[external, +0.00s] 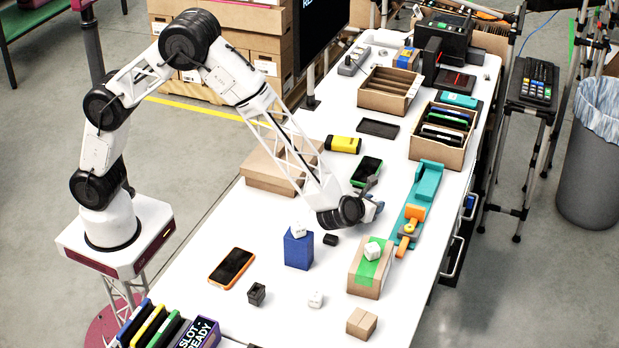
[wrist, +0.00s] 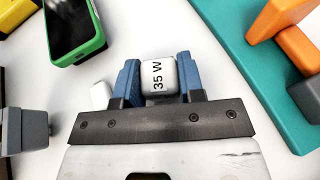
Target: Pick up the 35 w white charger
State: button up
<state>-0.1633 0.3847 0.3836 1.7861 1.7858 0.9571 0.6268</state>
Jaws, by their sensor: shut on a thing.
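The 35 W white charger (wrist: 158,75) is a small white block marked "35 W". In the wrist view it sits between the two blue fingers of my gripper (wrist: 157,80), which are shut on it. In the external view my gripper (external: 375,208) is low over the table, right of centre, mostly behind my wrist. The charger is hidden there, and I cannot tell whether it is clear of the table.
Other white blocks sit on a blue box (external: 298,250), on a green-taped carton (external: 366,276) and on the table (external: 315,299). A green-edged black device (wrist: 75,28) and a teal fixture (wrist: 255,70) flank the gripper. A yellow device (external: 343,145) lies behind.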

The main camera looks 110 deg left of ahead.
jog(key=shift+r, duration=0.4)
notch_tip(320, 180, up, 2)
jog(key=s+d, duration=0.1)
jog(key=s, duration=0.4)
jog(key=s+d+r, duration=0.1)
jog(key=s+d, duration=0.1)
jog(key=s, duration=0.3)
jog(key=s+d, duration=0.2)
jog(key=s, duration=0.3)
jog(key=shift+s+r, duration=0.1)
jog(key=shift+r, duration=0.2)
